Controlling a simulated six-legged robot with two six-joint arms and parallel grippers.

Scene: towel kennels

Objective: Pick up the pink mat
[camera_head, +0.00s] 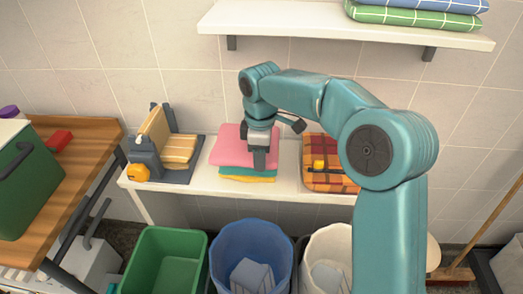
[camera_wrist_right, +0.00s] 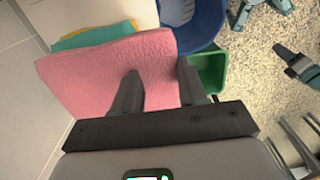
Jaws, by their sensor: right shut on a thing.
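The pink mat (camera_head: 229,146) is folded and lies on top of a small stack on the white table, over yellow and teal cloths (camera_head: 247,174). My right gripper (camera_head: 260,160) reaches down to the front of the stack and is shut on the pink mat. In the right wrist view the pink mat (camera_wrist_right: 95,75) fills the left and middle, with the fingers (camera_wrist_right: 158,75) at its edge. The yellow and teal cloths (camera_wrist_right: 95,35) show beyond it. My left gripper is not in view.
A folding board (camera_head: 175,150) stands left of the stack and a plaid cloth (camera_head: 325,180) lies to its right. Below the table front are a green bin (camera_head: 165,235), a blue bin (camera_head: 250,228) and a white bin (camera_head: 318,235). A shelf (camera_head: 300,25) hangs above.

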